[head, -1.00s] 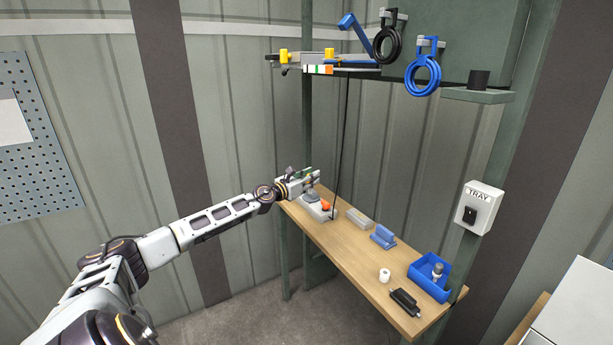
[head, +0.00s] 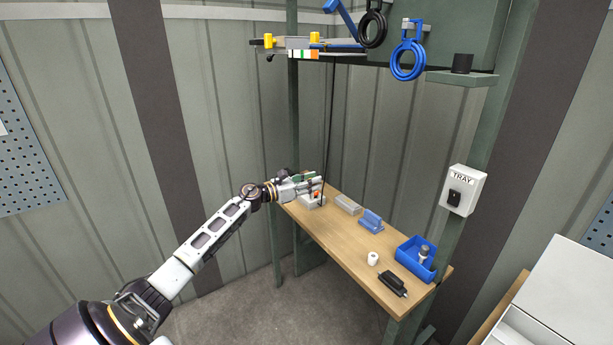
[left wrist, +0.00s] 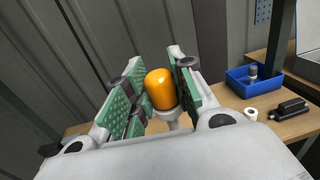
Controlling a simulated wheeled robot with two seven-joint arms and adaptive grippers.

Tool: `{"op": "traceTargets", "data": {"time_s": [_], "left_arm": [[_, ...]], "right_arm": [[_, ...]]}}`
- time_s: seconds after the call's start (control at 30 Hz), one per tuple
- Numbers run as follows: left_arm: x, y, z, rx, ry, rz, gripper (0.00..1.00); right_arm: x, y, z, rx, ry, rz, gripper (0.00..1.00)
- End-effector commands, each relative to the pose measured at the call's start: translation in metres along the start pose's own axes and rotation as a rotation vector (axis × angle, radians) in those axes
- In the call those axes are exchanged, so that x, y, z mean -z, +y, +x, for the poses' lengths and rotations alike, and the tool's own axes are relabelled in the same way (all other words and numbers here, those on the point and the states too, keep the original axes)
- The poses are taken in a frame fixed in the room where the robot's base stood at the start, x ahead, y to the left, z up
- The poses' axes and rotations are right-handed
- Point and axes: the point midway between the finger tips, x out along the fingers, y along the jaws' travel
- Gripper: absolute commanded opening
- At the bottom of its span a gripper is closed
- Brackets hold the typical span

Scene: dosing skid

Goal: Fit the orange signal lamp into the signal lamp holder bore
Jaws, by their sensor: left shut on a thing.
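The orange signal lamp (left wrist: 160,88) is between the green-padded fingers of my left gripper (left wrist: 152,98) in the left wrist view. It has a rounded orange cap and a pale lower part. In the head view my left gripper (head: 314,186) is over the far end of the bench, with a small orange spot of the lamp (head: 317,194) showing at the fingers. A pale grey block (head: 312,203) stands just below them. I cannot tell whether the lamp still touches that block. I cannot make out the signal lamp holder bore. My right gripper is not in view.
The wooden bench (head: 341,246) carries a grey block (head: 347,204), a blue stand (head: 371,222), a white roll (head: 373,258), a black device (head: 393,284) and a blue bin (head: 406,257). A thin dark cable (head: 329,120) hangs close to my gripper. Green posts stand at the bench.

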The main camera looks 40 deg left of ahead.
Motion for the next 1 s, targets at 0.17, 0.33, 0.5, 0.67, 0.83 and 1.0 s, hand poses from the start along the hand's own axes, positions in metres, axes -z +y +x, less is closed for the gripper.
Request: {"op": "traceTargets", "data": {"time_s": [0.17, 0.33, 0.5, 0.67, 0.83, 1.0], "left_arm": [[0.012, -0.027, -0.003, 0.102, -0.002, -0.003, 0.01], [0.022, -0.054, -0.010, 0.201, -0.002, -0.002, 0.01], [0.029, -0.073, -0.018, 0.265, -0.002, -0.001, 0.01], [0.034, -0.087, -0.025, 0.310, -0.002, -0.001, 0.01], [0.038, -0.099, -0.032, 0.347, -0.002, -0.001, 0.01], [0.035, -0.105, -0.033, 0.373, -0.002, 0.002, 0.01]], "right_arm": [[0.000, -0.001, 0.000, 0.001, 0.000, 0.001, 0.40], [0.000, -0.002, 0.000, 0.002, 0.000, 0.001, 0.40], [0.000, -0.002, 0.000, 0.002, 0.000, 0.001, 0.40], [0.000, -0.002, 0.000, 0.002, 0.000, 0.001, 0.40], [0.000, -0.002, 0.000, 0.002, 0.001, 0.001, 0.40], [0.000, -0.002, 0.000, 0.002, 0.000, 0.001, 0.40]]}}
